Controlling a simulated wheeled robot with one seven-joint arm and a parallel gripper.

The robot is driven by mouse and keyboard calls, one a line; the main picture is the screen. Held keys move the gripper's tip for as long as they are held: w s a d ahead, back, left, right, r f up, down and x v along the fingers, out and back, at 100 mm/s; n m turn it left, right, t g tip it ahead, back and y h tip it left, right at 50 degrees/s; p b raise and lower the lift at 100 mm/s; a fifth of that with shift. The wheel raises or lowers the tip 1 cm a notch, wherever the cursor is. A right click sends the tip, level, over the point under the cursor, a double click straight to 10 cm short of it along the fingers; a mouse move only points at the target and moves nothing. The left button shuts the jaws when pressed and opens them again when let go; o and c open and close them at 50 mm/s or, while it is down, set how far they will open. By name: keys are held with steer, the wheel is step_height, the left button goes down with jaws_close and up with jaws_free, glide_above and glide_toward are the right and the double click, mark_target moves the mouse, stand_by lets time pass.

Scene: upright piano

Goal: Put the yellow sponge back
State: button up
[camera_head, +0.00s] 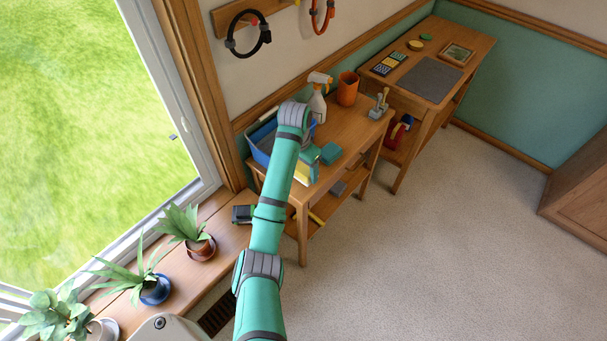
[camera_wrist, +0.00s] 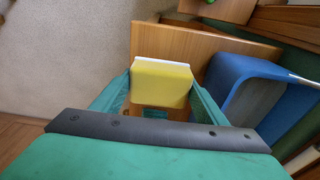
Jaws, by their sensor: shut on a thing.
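The yellow sponge (camera_wrist: 162,84), with a white edge along its far side, is held between the two teal fingers of my gripper (camera_wrist: 160,92) in the wrist view. The fingers are shut on it from left and right. A wooden table top lies beneath it; I cannot tell how far above the wood it is. In the head view the sponge (camera_head: 302,173) shows partly, by the front edge of the small wooden table, with my gripper (camera_head: 312,163) around it. A blue bin (camera_wrist: 238,75) stands right of the sponge in the wrist view, apart from it. My arm partly hides the bin (camera_head: 259,156) in the head view.
A spray bottle (camera_head: 318,103), an orange cup (camera_head: 347,88) and a small tool holder (camera_head: 379,104) stand on the same table. A second table (camera_head: 478,50) with a grey mat (camera_head: 430,79) is behind. Potted plants (camera_head: 157,288) line the sill. Open floor lies right.

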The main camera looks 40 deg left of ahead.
mark_target(302, 167)
steer(key=shift+w+f, duration=0.2)
steer(key=shift+f, duration=1.55)
steer(key=shift+f, duration=0.15)
steer(key=o, duration=1.1)
steer(key=r, duration=0.6)
steer(key=s+r, duration=0.1)
steer(key=r, duration=0.2)
steer(key=shift+a, duration=0.25)
steer(key=shift+s+d+r, duration=0.1)
steer(key=shift+s+r, duration=0.05)
steer(key=shift+r, duration=0.65)
steer(key=shift+s+d+r, duration=0.1)
steer(key=shift+r, duration=0.7)
